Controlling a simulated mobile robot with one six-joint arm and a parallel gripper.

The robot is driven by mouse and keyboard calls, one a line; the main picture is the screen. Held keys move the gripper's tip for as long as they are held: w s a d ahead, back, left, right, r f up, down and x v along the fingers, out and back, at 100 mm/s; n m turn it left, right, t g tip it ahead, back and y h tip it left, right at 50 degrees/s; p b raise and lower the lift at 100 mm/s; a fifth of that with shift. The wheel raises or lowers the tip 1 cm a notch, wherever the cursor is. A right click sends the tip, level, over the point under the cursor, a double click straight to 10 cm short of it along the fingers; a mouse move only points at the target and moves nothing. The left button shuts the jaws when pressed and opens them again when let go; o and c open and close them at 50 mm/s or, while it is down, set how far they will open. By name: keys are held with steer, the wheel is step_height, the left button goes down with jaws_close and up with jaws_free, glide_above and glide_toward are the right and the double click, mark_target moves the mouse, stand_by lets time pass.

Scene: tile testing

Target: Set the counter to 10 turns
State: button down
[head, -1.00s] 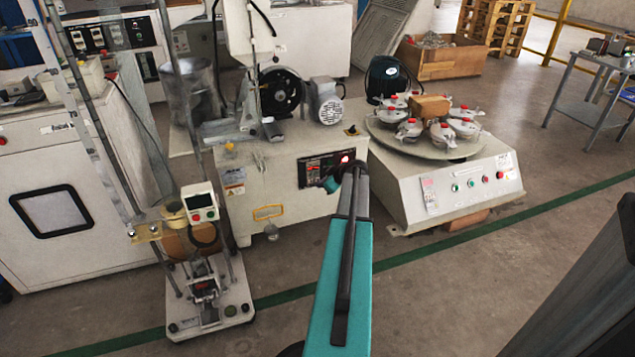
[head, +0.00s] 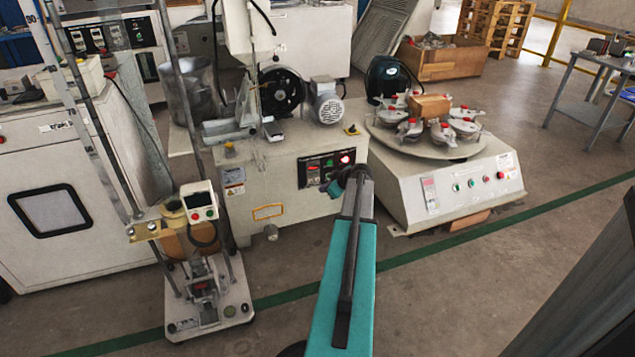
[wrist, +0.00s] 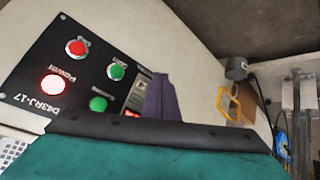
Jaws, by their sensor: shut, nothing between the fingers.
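The black control panel (head: 325,168) is on the front of the middle cream machine. In the wrist view the panel (wrist: 45,85) shows tilted, with a red button (wrist: 76,47), two green buttons (wrist: 116,71) and a lit red power lamp (wrist: 52,85). A small counter window (wrist: 136,103) with a reddish display is partly covered by my gripper; its digits are not readable. Contact cannot be told. In the head view my gripper (head: 333,188) is at the panel's lower edge, mostly hidden.
A turntable machine (head: 450,185) with several red-topped pots stands right of the panel. A stand with a small display box (head: 199,202) is at the left. Open floor (head: 480,270) lies at the right front.

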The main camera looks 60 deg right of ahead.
steer(key=shift+s+a+b, duration=0.3)
steer(key=shift+s+a, duration=0.45)
steer(key=shift+s, duration=0.2)
steer(key=w+a+f+g+y+p, duration=0.15)
steer(key=w+a+p, duration=0.3)
steer(key=a, duration=0.65)
steer(key=w+a+f+g+y+p, duration=0.1)
steer(key=w+a+f+y+p, duration=0.25)
steer(key=a, duration=0.75)
steer(key=s+a+g+y+p, duration=0.1)
steer(key=a+g+p, duration=0.3)
steer(key=a+p, duration=1.25)
steer(key=s+a+r+g+p, duration=0.2)
steer(key=s+a, duration=0.3)
steer(key=a, duration=0.6)
steer(key=s+a+r+g+p, duration=0.15)
steer(key=s+a, duration=0.35)
steer(key=a, duration=0.6)
steer(key=s+a+r+g+h+p, duration=0.1)
steer(key=s+a+r+g+p, duration=0.1)
steer(key=s, duration=0.5)
steer(key=s+a+r+g+h+p, duration=0.2)
steer(key=s+a+r+p, duration=0.2)
steer(key=s+a+p, duration=0.2)
steer(key=shift+s+r, duration=0.35)
steer(key=shift+s, duration=0.35)
